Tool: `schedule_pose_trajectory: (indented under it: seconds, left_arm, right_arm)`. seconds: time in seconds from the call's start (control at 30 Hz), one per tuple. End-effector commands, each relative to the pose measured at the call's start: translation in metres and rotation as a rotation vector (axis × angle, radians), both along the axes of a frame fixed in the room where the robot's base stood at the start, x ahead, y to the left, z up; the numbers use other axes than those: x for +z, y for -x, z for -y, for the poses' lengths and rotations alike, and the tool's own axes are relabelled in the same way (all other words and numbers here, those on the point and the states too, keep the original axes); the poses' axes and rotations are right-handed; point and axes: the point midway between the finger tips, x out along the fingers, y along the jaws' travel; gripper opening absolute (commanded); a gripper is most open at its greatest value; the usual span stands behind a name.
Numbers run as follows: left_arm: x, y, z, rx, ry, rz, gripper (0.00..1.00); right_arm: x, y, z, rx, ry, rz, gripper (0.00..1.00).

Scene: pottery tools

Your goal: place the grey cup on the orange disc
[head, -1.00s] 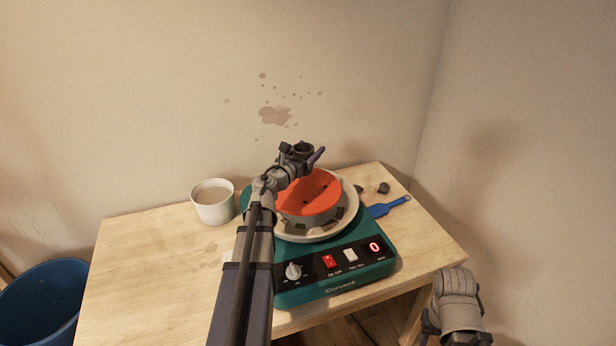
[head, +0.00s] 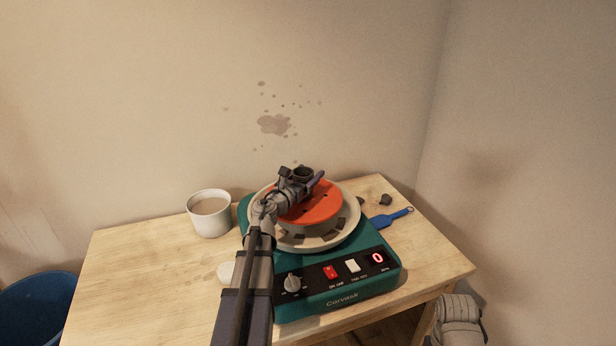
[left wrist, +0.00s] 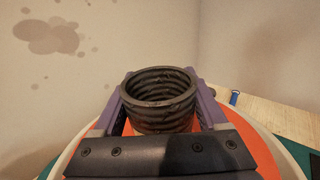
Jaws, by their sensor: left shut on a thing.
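The grey cup (head: 303,171), a dark ribbed ring-like vessel, is held upright between the purple fingers of my left gripper (head: 304,179). It shows in the left wrist view (left wrist: 160,118) with its open mouth up. The orange disc (head: 322,212) lies on the round plate of a teal pottery wheel. The cup is over the back part of the disc; I cannot tell whether its base touches it. The arm and gripper hide part of the disc. At the lower right only a link of my right arm shows, not its gripper.
The teal wheel (head: 376,275) has a cream round pan (head: 345,228) around the disc. A white mug (head: 210,222) stands left of it. A blue-handled tool (head: 388,219) and a dark lump (head: 386,200) lie right. A blue bucket (head: 40,310) is on the lower left.

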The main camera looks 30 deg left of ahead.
Motion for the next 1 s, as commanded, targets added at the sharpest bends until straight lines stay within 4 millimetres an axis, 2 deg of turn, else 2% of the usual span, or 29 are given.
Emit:
schedule_pose_trajectory:
  seconds: [0.13,0.17,0.33,0.7,1.0]
  left_arm:
    - [-0.005,0.0,0.0,0.0,0.0,0.0,0.06]
    - [-0.003,0.0,0.0,0.0,0.0,0.0,0.79]
    - [-0.003,0.0,0.0,0.0,0.0,0.0,0.98]
    - [0.002,0.003,0.0,0.001,0.0,0.0,1.0]
    - [0.0,0.064,0.002,0.002,0.0,0.0,1.0]
  right_arm:
    - [-0.005,0.0,0.0,0.0,0.0,0.0,0.5]
    - [-0.003,0.0,0.0,0.0,0.0,0.0,0.5]
    - [-0.003,0.0,0.0,0.0,0.0,0.0,0.5]
    - [0.002,0.0,0.0,0.0,0.0,0.0,0.5]
    - [0.0,0.0,0.0,0.0,0.0,0.0,0.5]
